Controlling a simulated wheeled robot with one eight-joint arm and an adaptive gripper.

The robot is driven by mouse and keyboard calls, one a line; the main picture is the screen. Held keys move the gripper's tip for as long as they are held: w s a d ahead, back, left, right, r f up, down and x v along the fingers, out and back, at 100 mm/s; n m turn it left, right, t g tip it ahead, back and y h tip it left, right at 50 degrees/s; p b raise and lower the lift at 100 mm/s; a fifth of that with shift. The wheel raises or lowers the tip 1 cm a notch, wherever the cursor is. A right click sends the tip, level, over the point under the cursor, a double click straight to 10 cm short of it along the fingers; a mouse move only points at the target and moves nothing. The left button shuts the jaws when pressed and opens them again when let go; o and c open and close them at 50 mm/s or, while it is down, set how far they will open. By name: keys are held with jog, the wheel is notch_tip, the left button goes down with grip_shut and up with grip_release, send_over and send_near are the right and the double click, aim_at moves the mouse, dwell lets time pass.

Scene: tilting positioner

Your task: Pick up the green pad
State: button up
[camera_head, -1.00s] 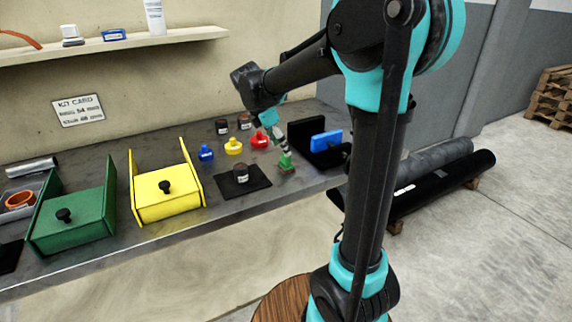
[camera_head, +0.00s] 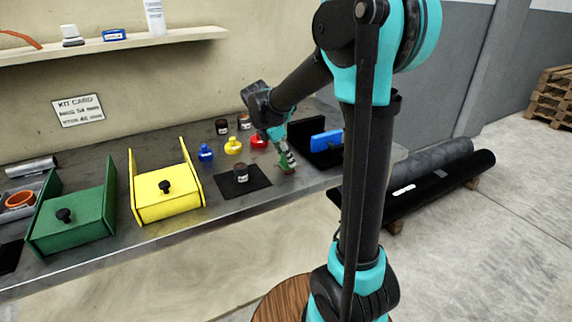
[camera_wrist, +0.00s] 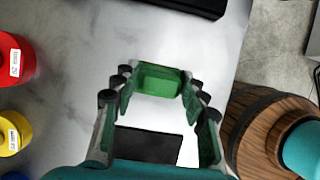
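The green pad (camera_head: 287,169) is a small green block on the grey metal bench, right of the small black mat. My gripper (camera_head: 284,155) is low, right at it, pointing down and partly covering it. In the wrist view the green pad (camera_wrist: 159,80) shows between the far ends of the fingers. My gripper (camera_wrist: 157,88) is open there, with a finger on each side of the pad. A narrow gap seems to remain at the fingertips; contact is hard to tell.
A black tray with a blue block (camera_head: 326,140) is close on the right. Yellow (camera_head: 168,206) and green (camera_head: 84,229) boxes stand left.

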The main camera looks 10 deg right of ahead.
jog(key=c, duration=0.8)
jog(key=shift+c, duration=0.2)
jog(key=shift+r, duration=0.15)
notch_tip(320, 180, up, 20)
